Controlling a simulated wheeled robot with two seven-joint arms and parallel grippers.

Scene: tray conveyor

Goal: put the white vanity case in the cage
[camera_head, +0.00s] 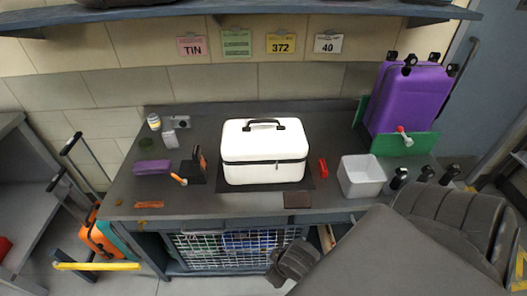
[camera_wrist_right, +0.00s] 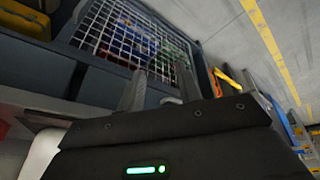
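The white vanity case (camera_head: 264,155) stands upright on a dark mat in the middle of the desk, its black handle on top. The cage (camera_head: 236,252) is under the desk behind a wire mesh front, with blue and other coloured things behind the mesh. The mesh (camera_wrist_right: 120,35) also shows in the right wrist view. My right arm reaches in from the lower right, and my right gripper (camera_wrist_right: 158,85) is low in front of the cage's right side. Its two fingers are apart with nothing between them. I cannot tell whether they touch the mesh. My left gripper is out of view.
The desk (camera_head: 225,200) also holds a white bin (camera_head: 361,176), a purple case (camera_head: 152,167), a red stapler-like item (camera_head: 323,168) and small items. A purple suitcase (camera_head: 408,97) stands at the right. An orange suitcase (camera_head: 100,236) is on the floor at left.

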